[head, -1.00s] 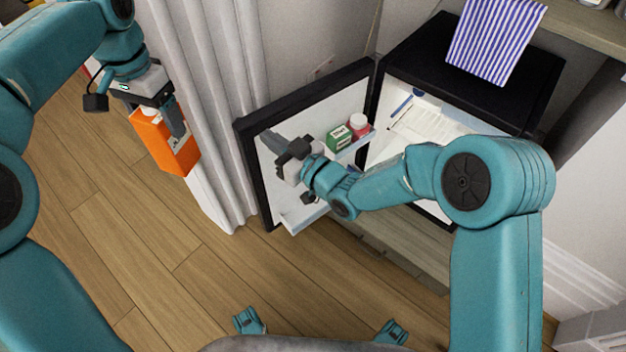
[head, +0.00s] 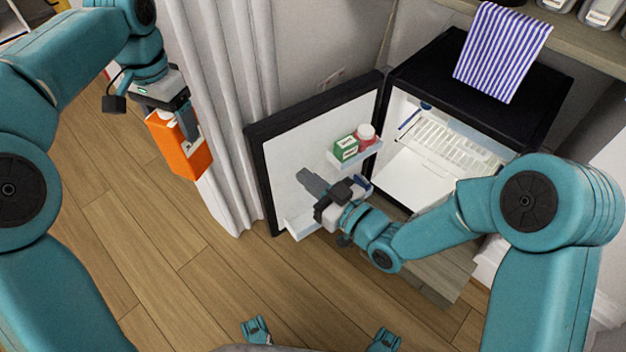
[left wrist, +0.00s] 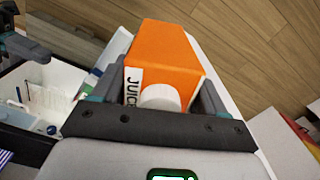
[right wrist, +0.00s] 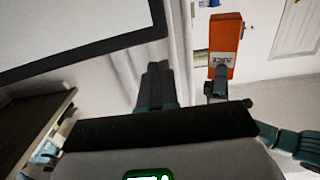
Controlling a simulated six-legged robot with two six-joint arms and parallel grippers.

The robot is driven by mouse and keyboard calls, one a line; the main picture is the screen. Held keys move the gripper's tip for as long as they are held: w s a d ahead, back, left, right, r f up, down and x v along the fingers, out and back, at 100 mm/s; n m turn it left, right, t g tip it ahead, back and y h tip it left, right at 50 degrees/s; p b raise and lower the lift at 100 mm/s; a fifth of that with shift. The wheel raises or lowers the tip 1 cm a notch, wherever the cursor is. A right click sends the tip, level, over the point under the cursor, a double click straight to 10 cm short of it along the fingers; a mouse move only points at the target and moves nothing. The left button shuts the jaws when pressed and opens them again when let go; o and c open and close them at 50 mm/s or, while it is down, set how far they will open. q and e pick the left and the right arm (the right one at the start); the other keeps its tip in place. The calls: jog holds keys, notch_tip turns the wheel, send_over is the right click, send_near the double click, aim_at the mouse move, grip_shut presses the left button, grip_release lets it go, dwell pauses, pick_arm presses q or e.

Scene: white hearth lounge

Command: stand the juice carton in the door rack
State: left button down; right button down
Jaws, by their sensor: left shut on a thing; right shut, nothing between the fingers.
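The orange juice carton (head: 178,155) is held off the floor in my left gripper (head: 186,128), left of the fridge. In the left wrist view the carton (left wrist: 165,48) sits between the two fingers, with its white cap and JUICE label facing the camera. The fridge door (head: 285,150) stands open. Its lower rack (head: 304,224) shows partly, with my right arm covering some of it. My right gripper (head: 308,180) is shut and empty in front of the door's inner face. In the right wrist view its fingers (right wrist: 156,84) are together, and the carton (right wrist: 225,48) appears beyond.
An upper door shelf (head: 365,155) holds a green box (head: 345,148) and a red jar with a white lid (head: 365,135). The fridge (head: 480,75) has a striped towel (head: 502,50) on top. A white curtain (head: 225,110) hangs between carton and door.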

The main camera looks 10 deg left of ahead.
jog(key=shift+s+d, duration=0.35)
